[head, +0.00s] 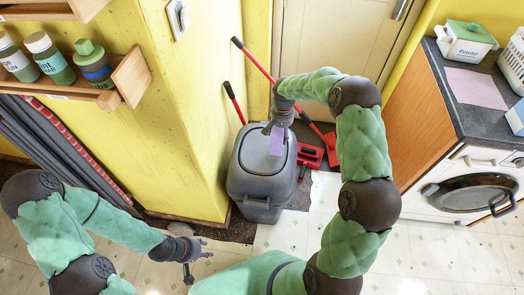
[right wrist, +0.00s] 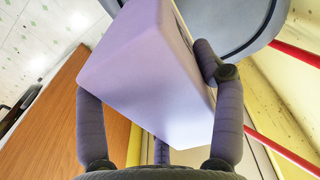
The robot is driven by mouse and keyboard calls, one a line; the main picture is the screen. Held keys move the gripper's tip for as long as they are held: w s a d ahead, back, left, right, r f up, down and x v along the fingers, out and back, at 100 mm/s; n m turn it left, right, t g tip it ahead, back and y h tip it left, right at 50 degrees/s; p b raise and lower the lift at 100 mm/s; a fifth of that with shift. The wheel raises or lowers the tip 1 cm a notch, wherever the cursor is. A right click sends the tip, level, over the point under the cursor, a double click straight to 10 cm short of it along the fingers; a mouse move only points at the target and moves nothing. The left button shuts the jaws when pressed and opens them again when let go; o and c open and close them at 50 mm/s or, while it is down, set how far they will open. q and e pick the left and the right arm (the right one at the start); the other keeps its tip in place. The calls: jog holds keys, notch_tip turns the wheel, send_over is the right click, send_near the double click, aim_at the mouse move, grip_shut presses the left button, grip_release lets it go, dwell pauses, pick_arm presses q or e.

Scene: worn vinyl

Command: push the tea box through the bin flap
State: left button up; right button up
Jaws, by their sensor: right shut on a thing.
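The grey bin (head: 248,183) stands on the floor beside the yellow wall corner, its lid upward; part of the lid shows in the right wrist view (right wrist: 262,35). My right gripper (head: 275,130) is above the lid, pointing down. It is shut on the pale purple tea box (head: 277,144), whose lower end is at the lid. In the right wrist view the box (right wrist: 150,75) sits between the fingers, and its far end is hidden. I cannot tell whether it touches the flap. My left gripper (head: 191,262) is empty and open, low at the left.
A red-handled broom (head: 262,65) and a red dustpan (head: 311,156) stand close behind and right of the bin. A wooden shelf with bottles (head: 50,57) is at upper left. A washing machine (head: 470,190) under a dark counter is at right. Tiled floor (head: 420,245) is clear in front.

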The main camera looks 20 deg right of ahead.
jog(key=shift+f, duration=0.1)
jog(key=shift+f+b, duration=1.8)
jog(key=shift+f, duration=1.05)
jog(key=o, duration=1.4)
jog(key=shift+r+p, duration=3.25)
jog(key=shift+r, duration=1.8)
jog(key=shift+f, duration=0.1)
